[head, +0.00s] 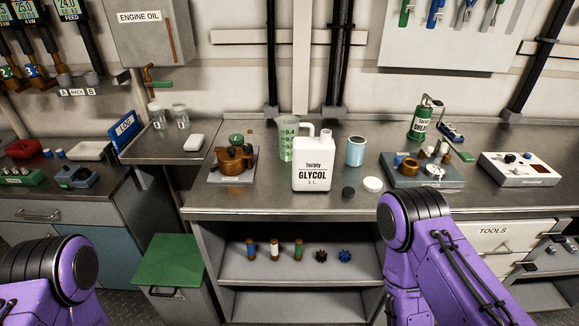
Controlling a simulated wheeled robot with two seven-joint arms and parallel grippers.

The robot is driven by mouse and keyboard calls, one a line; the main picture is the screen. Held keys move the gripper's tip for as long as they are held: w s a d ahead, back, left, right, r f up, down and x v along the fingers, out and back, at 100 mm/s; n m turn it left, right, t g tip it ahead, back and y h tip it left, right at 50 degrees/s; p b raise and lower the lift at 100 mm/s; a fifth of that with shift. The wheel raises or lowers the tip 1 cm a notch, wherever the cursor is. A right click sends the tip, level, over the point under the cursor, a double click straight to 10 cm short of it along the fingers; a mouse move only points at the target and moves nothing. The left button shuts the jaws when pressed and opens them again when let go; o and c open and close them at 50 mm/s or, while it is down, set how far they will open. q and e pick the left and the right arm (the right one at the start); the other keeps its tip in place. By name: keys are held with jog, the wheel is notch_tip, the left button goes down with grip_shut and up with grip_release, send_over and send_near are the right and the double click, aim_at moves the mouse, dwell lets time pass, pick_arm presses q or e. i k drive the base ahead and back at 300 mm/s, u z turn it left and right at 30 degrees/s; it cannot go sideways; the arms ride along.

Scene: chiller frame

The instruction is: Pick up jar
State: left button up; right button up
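A light blue cylindrical jar (356,151) stands upright on the metal counter, right of the white glycol jug (313,165). A round white lid (372,184) lies flat in front of it, with a small black cap (348,192) to its left. Two small clear glass containers stand on the left side shelf, one at its back (155,112) and one beside it (180,116). Purple links of both my arms show at the bottom left and bottom right. Neither gripper is in the picture, so their state is hidden.
A green measuring cup (290,138) stands behind the jug. A copper-coloured device (234,160) is to the left. A grey fixture (422,172) and a white box (520,168) are to the right. The counter's front strip is mostly clear. Open shelves (300,265) lie below.

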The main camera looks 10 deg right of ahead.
aim_at(356, 146)
jog(key=u, duration=0.35)
jog(key=k, duration=0.6)
jog(key=u, duration=0.75)
jog(key=i, duration=1.1)
jog(key=z, duration=1.2)
jog(key=i, duration=0.8)
jog(key=z, duration=0.95)
